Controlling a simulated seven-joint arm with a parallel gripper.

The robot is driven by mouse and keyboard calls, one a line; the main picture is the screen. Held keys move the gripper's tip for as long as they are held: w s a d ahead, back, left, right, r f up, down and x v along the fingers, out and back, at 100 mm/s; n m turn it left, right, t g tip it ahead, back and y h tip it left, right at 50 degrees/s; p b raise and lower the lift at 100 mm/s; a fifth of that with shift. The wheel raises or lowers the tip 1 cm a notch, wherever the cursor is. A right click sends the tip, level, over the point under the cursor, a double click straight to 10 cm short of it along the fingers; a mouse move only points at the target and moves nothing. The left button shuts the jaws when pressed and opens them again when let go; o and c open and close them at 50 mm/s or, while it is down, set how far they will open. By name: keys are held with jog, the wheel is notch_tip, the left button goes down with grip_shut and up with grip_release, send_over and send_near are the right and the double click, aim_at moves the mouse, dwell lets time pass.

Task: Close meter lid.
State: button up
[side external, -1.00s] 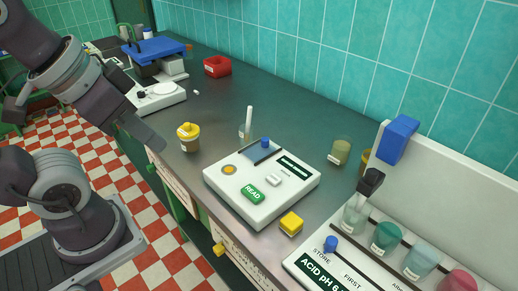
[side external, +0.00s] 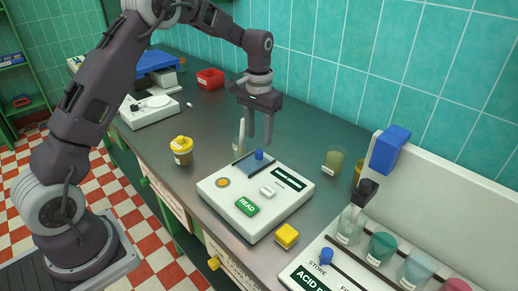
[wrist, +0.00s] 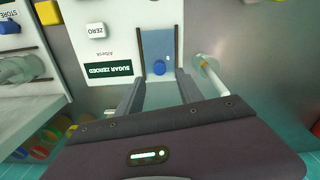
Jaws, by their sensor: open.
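The white meter (side external: 228,215) sits on the dark counter with a green READ button (side external: 247,206) and an orange round mark. Its blue-grey lid panel (side external: 243,168) carries a blue knob (side external: 259,155). The panel looks flat against the top; I cannot tell how far it is open. My gripper (side external: 259,143) points down at the meter's far side, open and empty. In the wrist view the knob (wrist: 159,67) shows between the fingertips of my gripper (wrist: 160,78). Whether the fingers touch the knob is unclear.
A white stick (side external: 241,138) stands just behind the meter, close to my gripper. A yellow-lidded jar (side external: 181,151) is left, a yellow block (side external: 287,235) in front, a tinted cup (side external: 334,161) right. A white rack with several cups (side external: 382,248) fills the right.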

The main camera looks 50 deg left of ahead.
aim_at(259, 151)
notch_tip(259, 151, down, 6)
jog(key=shift+r, duration=0.1)
grip_shut()
jog(key=shift+r, duration=0.1)
dwell(1.4)
